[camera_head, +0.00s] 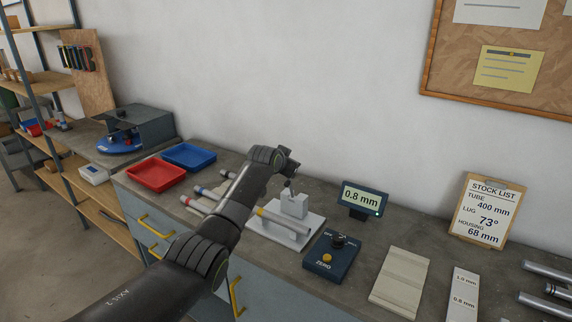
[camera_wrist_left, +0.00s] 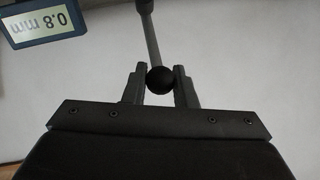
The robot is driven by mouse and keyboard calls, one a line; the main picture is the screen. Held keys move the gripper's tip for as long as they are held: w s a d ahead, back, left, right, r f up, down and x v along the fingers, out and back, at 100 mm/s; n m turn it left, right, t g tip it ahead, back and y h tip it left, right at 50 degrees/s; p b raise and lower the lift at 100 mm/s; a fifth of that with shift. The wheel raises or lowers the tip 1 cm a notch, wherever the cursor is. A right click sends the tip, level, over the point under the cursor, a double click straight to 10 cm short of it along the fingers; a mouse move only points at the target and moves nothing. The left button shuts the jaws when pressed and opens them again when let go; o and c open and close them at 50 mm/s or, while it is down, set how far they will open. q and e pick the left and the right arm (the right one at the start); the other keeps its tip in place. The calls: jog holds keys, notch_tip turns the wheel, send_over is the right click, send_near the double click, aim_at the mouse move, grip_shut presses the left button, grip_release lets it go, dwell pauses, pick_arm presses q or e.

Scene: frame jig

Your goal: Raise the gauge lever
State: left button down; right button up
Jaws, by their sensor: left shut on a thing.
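The gauge stand (camera_head: 295,205) is a pale block on a white base plate, with a grey tube with a yellow end (camera_head: 284,220) lying against it. A thin grey lever with a black ball knob (camera_wrist_left: 159,79) shows in the left wrist view. My left gripper (camera_wrist_left: 160,88) is shut on the knob, one finger on each side. In the head view my left gripper (camera_head: 290,172) is above the block, and the knob cannot be made out there. A small display (camera_head: 362,197) behind the stand reads 0.8 mm. My right gripper is not in view.
A dark blue control box marked ZERO (camera_head: 330,258), a pale grooved plate (camera_head: 400,282) and a thickness strip (camera_head: 462,296) lie to the right. Red (camera_head: 156,174) and blue (camera_head: 188,156) trays and several tubes are to the left. A stock list board (camera_head: 482,212) leans on the wall.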

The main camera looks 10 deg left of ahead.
pick_arm(q)
jog(key=shift+r, duration=0.15)
jog(key=c, duration=1.6)
grip_release()
jog(key=o, duration=0.4)
jog(key=shift+w+f, duration=0.15)
jog(key=shift+f, duration=0.05)
jog(key=shift+c, duration=0.2)
jog(key=b+v, duration=0.3)
jog(key=v, duration=1.4)
jog(key=shift+s+b, duration=0.2)
jog(key=shift+b, duration=0.1)
jog(key=shift+a+r, duration=0.1)
jog(key=shift+a, duration=0.05)
